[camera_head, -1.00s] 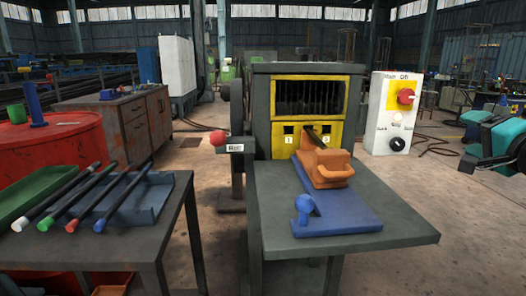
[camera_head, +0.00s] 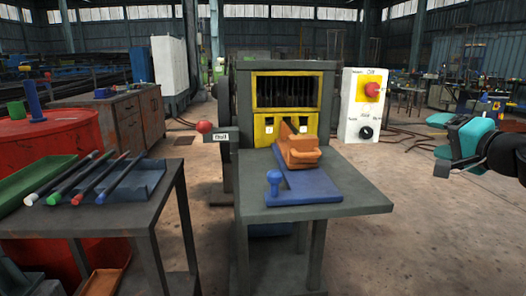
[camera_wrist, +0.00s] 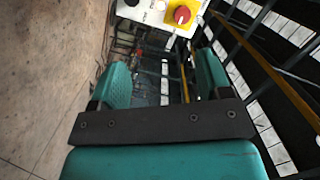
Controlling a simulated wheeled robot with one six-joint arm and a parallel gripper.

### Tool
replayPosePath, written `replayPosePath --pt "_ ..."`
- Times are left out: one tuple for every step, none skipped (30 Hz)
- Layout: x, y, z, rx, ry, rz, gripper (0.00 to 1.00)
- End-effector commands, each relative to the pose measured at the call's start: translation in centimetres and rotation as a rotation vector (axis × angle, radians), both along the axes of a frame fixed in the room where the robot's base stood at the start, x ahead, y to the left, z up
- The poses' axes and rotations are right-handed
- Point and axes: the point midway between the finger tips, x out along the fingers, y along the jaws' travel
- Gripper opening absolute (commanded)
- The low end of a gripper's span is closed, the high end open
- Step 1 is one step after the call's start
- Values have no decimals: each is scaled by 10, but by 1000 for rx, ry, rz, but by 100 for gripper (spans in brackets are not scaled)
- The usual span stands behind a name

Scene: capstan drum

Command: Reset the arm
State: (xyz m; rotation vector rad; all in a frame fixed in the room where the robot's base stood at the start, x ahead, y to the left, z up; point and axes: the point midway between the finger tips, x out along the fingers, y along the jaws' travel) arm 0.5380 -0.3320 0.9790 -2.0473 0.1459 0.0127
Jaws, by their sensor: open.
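My gripper (camera_head: 440,146) is at the right side of the head view, its teal body held in the air to the right of the machine's table. In the wrist view my gripper (camera_wrist: 160,84) shows two teal fingers spread wide apart with nothing between them. The white control box (camera_head: 350,105) with a red knob on a yellow plate and a black dial stands between the machine and my gripper. Part of the control box (camera_wrist: 156,14) also shows beyond the fingers in the wrist view. My gripper touches nothing that I can see.
The grey and yellow machine (camera_head: 262,135) has a table (camera_head: 345,205) bearing a blue base (camera_head: 310,187) and an orange block (camera_head: 300,153). A side table (camera_head: 120,220) at left holds several bars with coloured ends.

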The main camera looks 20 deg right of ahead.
Motion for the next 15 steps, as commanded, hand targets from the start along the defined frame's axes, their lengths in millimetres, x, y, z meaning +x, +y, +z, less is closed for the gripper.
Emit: replayPosePath --pt "6 11 -5 -9 16 36 71" --pt "9 17 -7 -14 26 54 71" --pt "13 26 -11 -23 43 85 71" --pt "17 34 -14 -29 56 110 71" --pt "20 41 -17 -37 70 135 71" --pt "24 53 -22 -48 91 172 71" --pt "27 63 -26 -57 107 203 71" --pt "30 72 -30 -67 124 234 71" --pt "34 87 -36 -82 149 281 71" --pt "36 98 -41 -95 169 315 71" --pt "38 110 -46 -109 189 355 71" --pt "40 127 -53 -129 219 410 71" --pt "41 141 -59 -147 243 454 71" --pt "41 156 -66 -167 268 503 71" --pt "40 178 -75 -196 305 572 71"
